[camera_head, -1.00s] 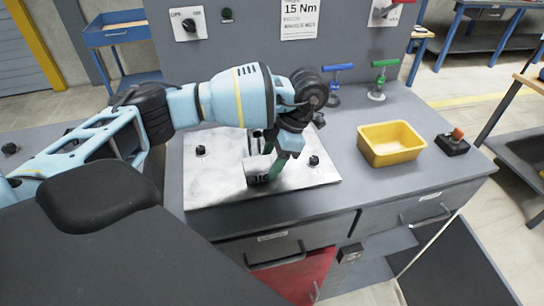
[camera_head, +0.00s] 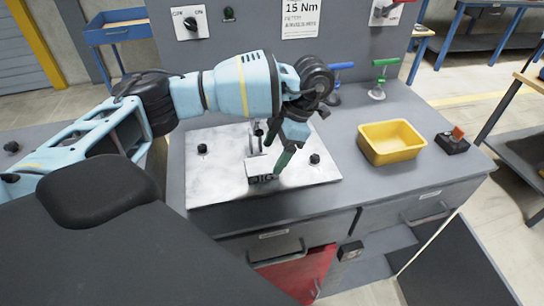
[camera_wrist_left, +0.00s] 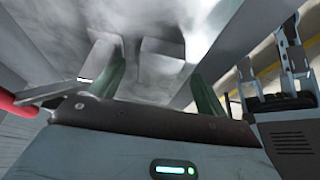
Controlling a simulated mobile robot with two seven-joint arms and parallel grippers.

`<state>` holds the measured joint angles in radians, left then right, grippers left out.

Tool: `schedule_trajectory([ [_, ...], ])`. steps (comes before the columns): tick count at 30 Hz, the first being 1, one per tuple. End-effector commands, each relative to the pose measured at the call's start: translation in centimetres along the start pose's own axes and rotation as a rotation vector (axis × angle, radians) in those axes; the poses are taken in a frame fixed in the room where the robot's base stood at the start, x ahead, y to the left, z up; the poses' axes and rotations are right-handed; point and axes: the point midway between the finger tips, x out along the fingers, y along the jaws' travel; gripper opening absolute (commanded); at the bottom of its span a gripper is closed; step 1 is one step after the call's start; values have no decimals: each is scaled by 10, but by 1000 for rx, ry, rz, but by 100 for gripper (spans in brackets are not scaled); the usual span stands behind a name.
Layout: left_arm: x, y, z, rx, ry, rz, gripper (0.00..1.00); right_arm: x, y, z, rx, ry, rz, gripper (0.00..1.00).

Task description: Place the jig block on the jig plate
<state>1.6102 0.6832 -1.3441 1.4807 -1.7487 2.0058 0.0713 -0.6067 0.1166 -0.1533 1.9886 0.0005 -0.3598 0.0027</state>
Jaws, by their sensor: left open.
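The jig plate (camera_head: 215,180) is a pale, marbled slab on the grey workbench, with small black knobs on it. The jig block (camera_head: 261,171) is a light grey block with a dark marked front face, and it appears to rest on the plate's middle. My left gripper (camera_head: 271,158) is open above and beside the block. One green finger stands by the block's right side, and the other finger is mostly hidden. In the left wrist view both green fingers (camera_wrist_left: 160,85) are spread apart, with grey block shapes beyond them. Whether a finger touches the block is unclear. My right gripper is not in view.
A yellow bin (camera_head: 390,143) stands right of the plate, and a dark box with an orange top (camera_head: 453,142) is farther right. Blue-handled (camera_head: 338,72) and green-handled (camera_head: 380,78) clamps stand behind. The bench between plate and bin is clear.

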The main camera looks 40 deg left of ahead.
Motion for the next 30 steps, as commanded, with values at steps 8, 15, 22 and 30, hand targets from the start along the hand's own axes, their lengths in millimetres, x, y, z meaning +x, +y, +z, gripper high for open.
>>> schedule_trajectory([
  [8, -64, 0, -1, 0, -6, 5, 76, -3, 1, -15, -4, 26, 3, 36],
  [15, -95, 0, 0, 0, -2, 3, 76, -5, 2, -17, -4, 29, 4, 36],
  [22, -103, -1, 0, 2, 0, 0, 76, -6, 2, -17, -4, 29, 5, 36],
  [30, -102, -1, 1, 4, -1, -3, 76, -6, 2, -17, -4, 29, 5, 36],
])
